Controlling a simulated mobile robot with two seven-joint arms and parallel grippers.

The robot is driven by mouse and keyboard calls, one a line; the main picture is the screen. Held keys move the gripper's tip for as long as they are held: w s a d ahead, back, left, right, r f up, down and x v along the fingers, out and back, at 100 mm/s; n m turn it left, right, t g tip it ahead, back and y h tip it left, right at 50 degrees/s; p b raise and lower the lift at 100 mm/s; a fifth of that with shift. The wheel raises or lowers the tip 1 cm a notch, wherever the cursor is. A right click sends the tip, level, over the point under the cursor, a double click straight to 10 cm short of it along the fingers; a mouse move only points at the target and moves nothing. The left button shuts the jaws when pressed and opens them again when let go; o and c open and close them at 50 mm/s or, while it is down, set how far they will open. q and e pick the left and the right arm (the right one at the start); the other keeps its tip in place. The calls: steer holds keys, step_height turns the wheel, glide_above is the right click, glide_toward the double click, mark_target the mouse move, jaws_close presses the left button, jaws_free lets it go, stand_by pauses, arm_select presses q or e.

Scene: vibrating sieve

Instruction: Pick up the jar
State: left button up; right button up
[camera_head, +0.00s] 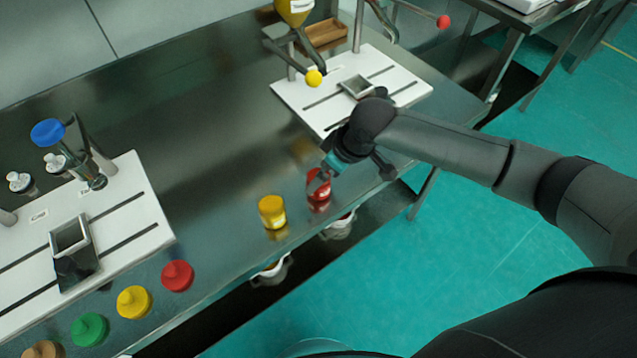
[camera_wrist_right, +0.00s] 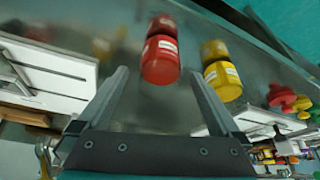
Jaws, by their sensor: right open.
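A red jar (camera_head: 319,196) with a white label stands upright on the metal table near its front edge. It also shows in the right wrist view (camera_wrist_right: 161,62), ahead of and between the open fingers. A yellow jar (camera_head: 272,211) stands to its left in the head view; in the wrist view the yellow jar (camera_wrist_right: 224,82) is just beyond the right-hand finger. My right gripper (camera_head: 338,174) is open and empty, close over the red jar; it also shows in the wrist view (camera_wrist_right: 158,74). I cannot tell whether a finger touches the red jar. My left gripper is out of view.
Red (camera_head: 177,275), yellow (camera_head: 133,301) and green (camera_head: 89,329) lids lie along the front left. White slotted boards stand at left (camera_head: 150,215) and back right (camera_head: 405,82). White containers sit below the table edge. The middle of the table is clear.

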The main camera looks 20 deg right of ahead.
steer(key=b+x, duration=0.1)
steer(key=x, duration=0.3)
steer(key=shift+w+a+f, duration=0.1)
steer(key=shift+f, duration=0.05)
steer(key=shift+c, duration=0.2)
steer(key=c, duration=1.4)
